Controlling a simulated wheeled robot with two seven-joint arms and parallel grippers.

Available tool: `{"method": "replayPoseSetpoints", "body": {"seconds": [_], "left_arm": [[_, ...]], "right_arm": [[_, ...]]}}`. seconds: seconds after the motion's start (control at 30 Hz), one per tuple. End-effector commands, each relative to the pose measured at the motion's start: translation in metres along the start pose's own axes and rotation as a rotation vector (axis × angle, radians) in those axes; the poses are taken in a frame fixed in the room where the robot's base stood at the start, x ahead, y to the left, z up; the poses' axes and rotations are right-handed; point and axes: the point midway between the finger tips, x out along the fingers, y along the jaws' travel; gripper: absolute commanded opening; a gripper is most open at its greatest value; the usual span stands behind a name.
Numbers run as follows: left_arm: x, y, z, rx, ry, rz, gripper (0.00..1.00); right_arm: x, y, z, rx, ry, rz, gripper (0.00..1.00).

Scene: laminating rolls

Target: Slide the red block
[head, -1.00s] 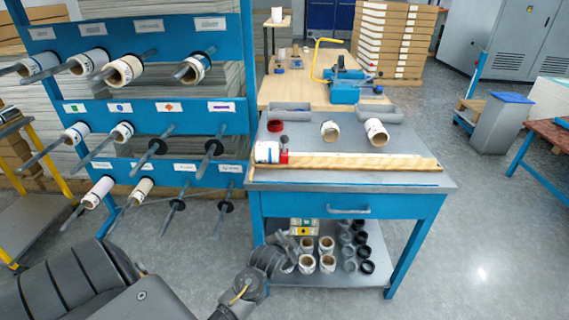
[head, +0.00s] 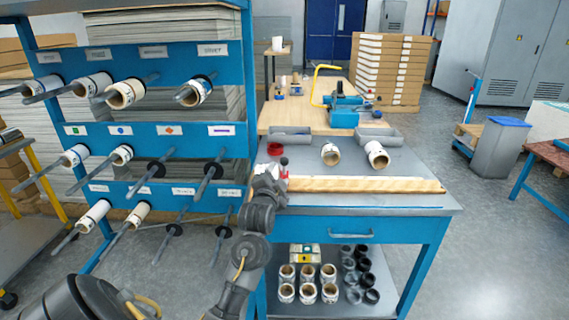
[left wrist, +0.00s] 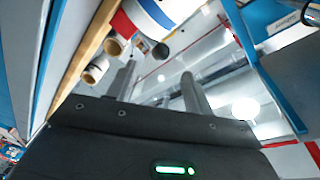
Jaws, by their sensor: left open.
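The red block (head: 284,174) with a dark knob on top stands at the left end of a wooden strip (head: 365,185) on the blue table (head: 420,200). My left gripper (head: 270,172) is at the table's left front edge, just left of the block, and partly covers it. In the left wrist view the two fingers of my left gripper (left wrist: 160,88) are apart with nothing between them. A white and blue roll (left wrist: 155,12) shows beyond them, with a red part (left wrist: 122,24) beside it. In the head view my gripper hides this roll. My right gripper is not in view.
A blue rack (head: 180,130) with rolls on rods stands close on the left. The tabletop right of the rolls is clear.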

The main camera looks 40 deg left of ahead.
Motion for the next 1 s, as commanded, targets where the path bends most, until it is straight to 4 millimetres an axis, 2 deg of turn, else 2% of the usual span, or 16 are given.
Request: {"method": "replayPoseSetpoints", "body": {"seconds": [0.3,0.5,0.63,0.9,1.0], "left_arm": [[0.060,0.000,0.000,-0.001,-0.001,-0.001,0.51],[0.084,0.000,0.000,-0.001,0.000,0.000,0.51],[0.090,0.000,0.000,-0.002,-0.001,0.000,0.51],[0.091,0.000,0.000,-0.002,0.000,0.000,0.51],[0.091,0.000,0.000,-0.002,0.000,0.000,0.38]], "right_arm": [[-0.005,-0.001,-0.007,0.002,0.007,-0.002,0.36],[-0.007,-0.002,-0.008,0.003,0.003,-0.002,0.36],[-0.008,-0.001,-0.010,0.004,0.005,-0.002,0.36],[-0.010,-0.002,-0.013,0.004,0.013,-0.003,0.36],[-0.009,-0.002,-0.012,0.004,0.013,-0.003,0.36]]}}
